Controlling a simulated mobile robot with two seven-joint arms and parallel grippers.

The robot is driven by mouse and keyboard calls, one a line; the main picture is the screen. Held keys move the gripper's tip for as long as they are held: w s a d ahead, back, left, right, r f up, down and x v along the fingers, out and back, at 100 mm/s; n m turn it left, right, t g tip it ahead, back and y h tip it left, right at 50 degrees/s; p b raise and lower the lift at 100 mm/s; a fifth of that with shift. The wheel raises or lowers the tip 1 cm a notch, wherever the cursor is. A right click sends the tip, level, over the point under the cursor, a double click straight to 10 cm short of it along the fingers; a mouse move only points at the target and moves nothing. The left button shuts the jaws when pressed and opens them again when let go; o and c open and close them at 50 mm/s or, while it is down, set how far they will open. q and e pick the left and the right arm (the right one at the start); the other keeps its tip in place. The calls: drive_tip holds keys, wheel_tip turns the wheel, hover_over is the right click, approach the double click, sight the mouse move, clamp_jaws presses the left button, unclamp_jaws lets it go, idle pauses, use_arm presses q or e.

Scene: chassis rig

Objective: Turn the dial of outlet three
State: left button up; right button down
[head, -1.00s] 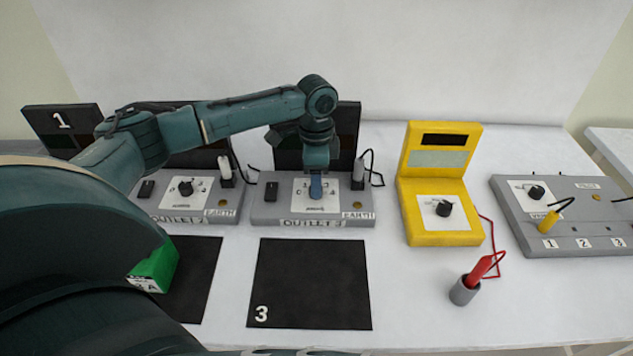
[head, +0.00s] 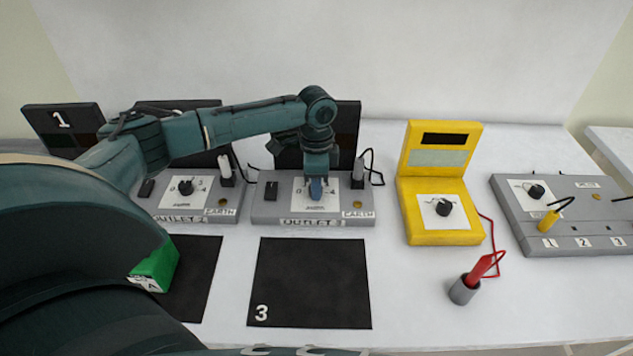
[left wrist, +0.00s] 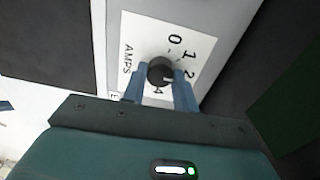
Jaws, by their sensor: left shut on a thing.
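Outlet three is a grey box (head: 265,212) with a dark upright panel behind it, standing behind the black mat marked 3 (head: 310,285). Its white dial plate (head: 333,194) is partly covered by my left gripper (head: 316,190), which points down over it. In the left wrist view, the round black dial (left wrist: 160,70) sits between the blue fingers of my left gripper (left wrist: 161,84), which is shut on it. The numbers 0, 1, 2 and the word AMPS show on the plate (left wrist: 135,45). My right gripper is not in view.
A second outlet with a dial (head: 186,187) stands to the left. A yellow meter (head: 440,225) stands to the right, then a grey panel (head: 570,215) with a yellow plug. A red probe sits in a grey cup (head: 464,291). A green block (head: 155,266) lies by my arm.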

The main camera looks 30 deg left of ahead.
use_arm(q)
drive_tip(key=shift+r, duration=0.1)
drive_tip(key=shift+c, duration=0.5)
drive_tip(key=n+p, duration=0.2)
drive_tip(key=shift+p, duration=0.4)
drive_tip(key=n, duration=0.4)
drive_tip(key=shift+p, duration=0.35)
drive_tip(key=n, duration=0.5)
drive_tip(key=shift+a+n, duration=0.1)
drive_tip(key=shift+n, duration=2.3)
drive_tip(key=o, duration=1)
drive_tip(key=shift+c, duration=0.2)
